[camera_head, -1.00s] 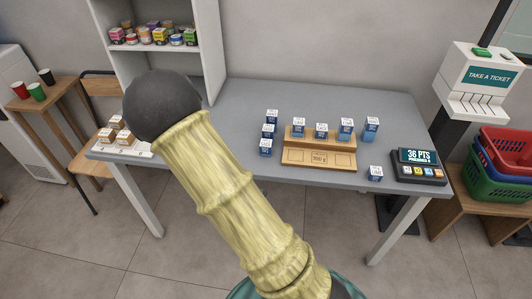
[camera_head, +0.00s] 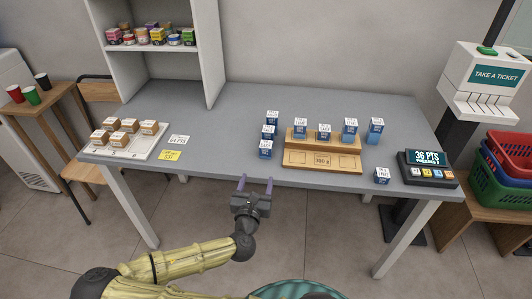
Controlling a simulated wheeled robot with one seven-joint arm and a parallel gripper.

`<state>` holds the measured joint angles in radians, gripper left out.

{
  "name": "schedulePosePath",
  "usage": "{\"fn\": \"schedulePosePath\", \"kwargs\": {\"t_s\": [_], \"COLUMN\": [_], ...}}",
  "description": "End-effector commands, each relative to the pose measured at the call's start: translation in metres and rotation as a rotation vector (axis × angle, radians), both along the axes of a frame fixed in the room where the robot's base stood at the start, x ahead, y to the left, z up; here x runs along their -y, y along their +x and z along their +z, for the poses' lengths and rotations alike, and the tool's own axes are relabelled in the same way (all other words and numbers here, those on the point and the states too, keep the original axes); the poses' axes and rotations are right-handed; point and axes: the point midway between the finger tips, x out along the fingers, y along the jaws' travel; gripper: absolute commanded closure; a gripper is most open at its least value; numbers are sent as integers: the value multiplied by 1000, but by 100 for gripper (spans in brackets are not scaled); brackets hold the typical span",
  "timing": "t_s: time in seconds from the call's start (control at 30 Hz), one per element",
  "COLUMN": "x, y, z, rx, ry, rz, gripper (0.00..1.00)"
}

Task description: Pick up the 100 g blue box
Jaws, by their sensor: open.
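Several small blue boxes with white label tops stand on the grey table. Three stand in a column left of the wooden stand: back box (camera_head: 272,118), middle box (camera_head: 268,133) and front box (camera_head: 265,152). Three more, including this blue box (camera_head: 349,132), stand along the back of the wooden stand (camera_head: 322,160). One taller blue box (camera_head: 375,133) stands right of it, and another blue box (camera_head: 382,177) stands alone near the front edge. Their weight labels are too small to read, so I cannot tell which is 100 g. My gripper (camera_head: 256,183) is open and empty at the table's front edge.
A white tray (camera_head: 112,150) with several brown boxes, a yellow note (camera_head: 170,154) and a white card (camera_head: 179,140) lie at the left. A points display (camera_head: 428,168) stands at the right corner. A white shelf (camera_head: 212,60) stands behind. The middle of the grey table (camera_head: 215,135) is clear.

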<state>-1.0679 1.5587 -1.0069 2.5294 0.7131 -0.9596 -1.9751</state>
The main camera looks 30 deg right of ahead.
Motion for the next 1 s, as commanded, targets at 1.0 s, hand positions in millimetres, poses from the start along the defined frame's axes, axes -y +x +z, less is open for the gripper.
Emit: {"fn": "schedulePosePath", "kwargs": {"t_s": [1.0], "x": [63], "y": [87], "z": [1], "rx": [1], "ry": [7], "rz": [-4], "gripper": [36]}}
